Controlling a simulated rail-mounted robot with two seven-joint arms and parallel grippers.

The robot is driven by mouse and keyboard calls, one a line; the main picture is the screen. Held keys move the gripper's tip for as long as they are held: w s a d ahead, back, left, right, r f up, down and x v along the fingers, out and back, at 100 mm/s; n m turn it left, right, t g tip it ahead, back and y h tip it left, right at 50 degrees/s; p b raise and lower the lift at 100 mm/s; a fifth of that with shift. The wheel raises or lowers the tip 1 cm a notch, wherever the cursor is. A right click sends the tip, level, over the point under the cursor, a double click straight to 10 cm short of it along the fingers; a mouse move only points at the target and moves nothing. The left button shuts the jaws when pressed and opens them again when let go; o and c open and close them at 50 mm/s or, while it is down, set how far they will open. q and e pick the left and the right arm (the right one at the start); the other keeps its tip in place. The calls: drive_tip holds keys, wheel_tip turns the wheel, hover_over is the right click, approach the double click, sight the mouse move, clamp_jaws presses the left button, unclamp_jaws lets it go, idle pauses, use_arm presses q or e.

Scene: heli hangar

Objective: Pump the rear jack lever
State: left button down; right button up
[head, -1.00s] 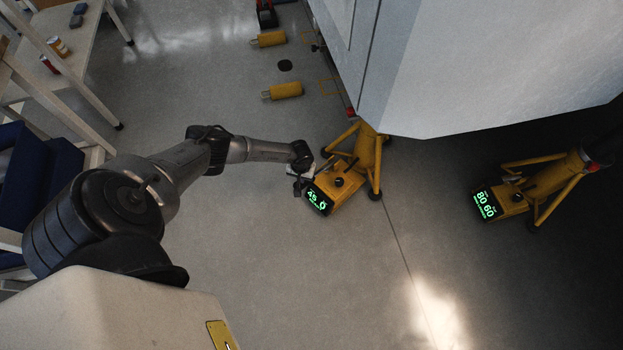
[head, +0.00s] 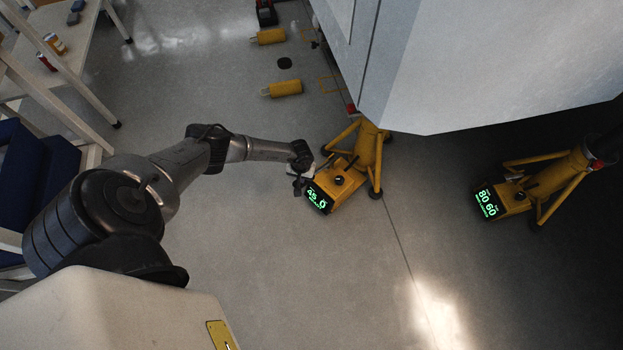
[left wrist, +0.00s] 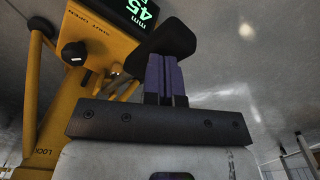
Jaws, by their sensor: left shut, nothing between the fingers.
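A yellow jack (head: 369,150) stands at the corner of the pale body, with a yellow pump box (head: 335,185) and a green display reading 45. It also shows in the left wrist view (left wrist: 100,42), with a black knob (left wrist: 74,53) and a LOCK label. My left gripper (head: 300,187) is beside the box's left end. In the left wrist view its purple fingers (left wrist: 166,80) are shut and empty. A dark paddle-like piece (left wrist: 163,45), perhaps the lever's end, is just beyond the fingertips; I cannot tell if they touch. My right gripper is out of view.
A second yellow jack (head: 560,180), its display reading 80 60, stands at the right. The large pale body (head: 470,65) overhangs both jacks. Yellow cylinders (head: 285,88) lie on the floor behind. A bench (head: 85,40) and blue steps (head: 40,165) are at the left. The front floor is clear.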

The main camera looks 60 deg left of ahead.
use_arm(q)
wheel_tip(320, 180, down, 4)
drive_tip(key=b, duration=0.3)
drive_tip(key=shift+f, duration=0.1)
wheel_tip(320, 180, up, 6)
drive_tip(key=p, duration=0.5)
drive_tip(key=shift+f, duration=0.2)
drive_tip(key=shift+s+r+p, duration=0.1)
drive_tip(key=shift+r+p, duration=0.3)
drive_tip(key=shift+p, duration=0.2)
